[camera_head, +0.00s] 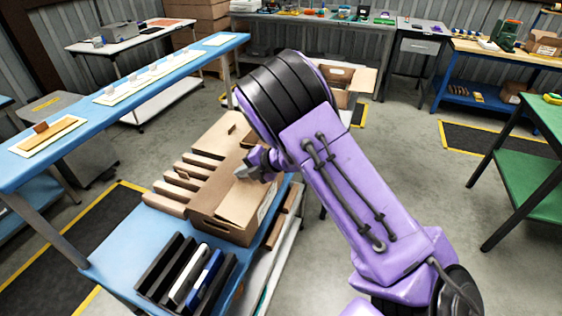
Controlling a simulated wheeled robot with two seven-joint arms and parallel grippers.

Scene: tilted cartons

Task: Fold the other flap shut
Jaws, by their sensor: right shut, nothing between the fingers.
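A brown cardboard carton (212,222) sits on the blue table. A flap (243,202) of it lies slanted across its top. My right arm reaches in from the lower right, and its purple and black links cover the carton's far right part. My right gripper (246,172) is shut and empty, at the carton's top by the flap; I cannot tell whether it touches it. Another light cardboard panel (222,138) stands out on the far side, and I cannot tell whether it belongs to the same carton. My left gripper is not in view.
Several brown cardboard pieces (172,188) lie in a row left of the carton. A black rack (172,272) with white and blue items stands at the near end of the blue table (112,240). A long blue bench (75,112) runs at left. A green table (528,165) is at right.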

